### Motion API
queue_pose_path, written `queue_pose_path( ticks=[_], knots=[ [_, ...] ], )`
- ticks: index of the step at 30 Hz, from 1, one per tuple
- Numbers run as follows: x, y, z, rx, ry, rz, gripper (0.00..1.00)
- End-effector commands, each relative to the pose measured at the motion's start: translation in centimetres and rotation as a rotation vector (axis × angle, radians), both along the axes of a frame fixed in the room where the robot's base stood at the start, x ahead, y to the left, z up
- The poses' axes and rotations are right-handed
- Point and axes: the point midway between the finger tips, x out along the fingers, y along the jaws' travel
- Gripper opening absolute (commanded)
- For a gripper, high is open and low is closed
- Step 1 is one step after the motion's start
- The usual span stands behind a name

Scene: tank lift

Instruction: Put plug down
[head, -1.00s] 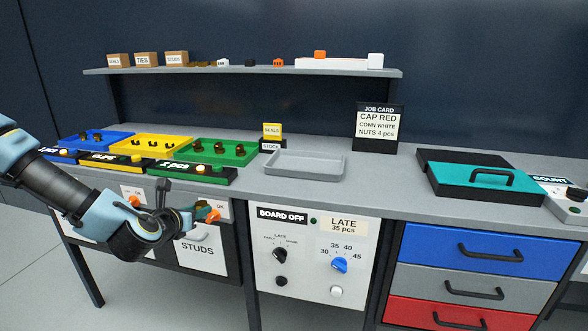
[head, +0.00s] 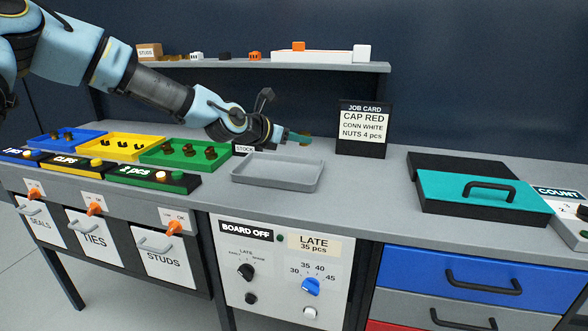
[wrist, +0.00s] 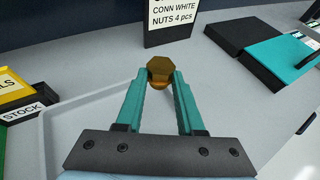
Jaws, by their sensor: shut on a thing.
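The plug (wrist: 159,70) is a bronze-brown piece with a faceted head, seen in the wrist view between my teal fingertips. My gripper (head: 298,137) is shut on it and holds it out in front. In the head view my gripper is above the back of the worktop, near the far side of the empty grey tray (head: 262,186). The plug is too small there to make out well. In the wrist view the tray's rim (wrist: 43,135) runs below and to the left of the fingers. I cannot tell the exact height of the plug.
A job card stand (head: 362,128) is behind and to the right. Green (head: 200,165), yellow and blue bins with small parts stand at the left. A teal lid (head: 480,194) with a handle lies at the right. The worktop between tray and lid is clear.

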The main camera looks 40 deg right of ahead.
Motion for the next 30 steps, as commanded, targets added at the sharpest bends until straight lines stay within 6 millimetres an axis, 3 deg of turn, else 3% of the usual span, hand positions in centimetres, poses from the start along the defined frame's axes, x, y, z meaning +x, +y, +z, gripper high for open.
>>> queue_pose_path(
  ticks=[9, 22, 30],
  knots=[
    [-0.1, 0.0, -5.0, 0.003, 0.003, -0.001, 0.0],
    [-0.1, 0.0, -9.5, 0.002, 0.001, -0.001, 0.0],
    [0.0, 0.0, -10.0, 0.0, 0.001, 0.001, 0.0]
  ],
)
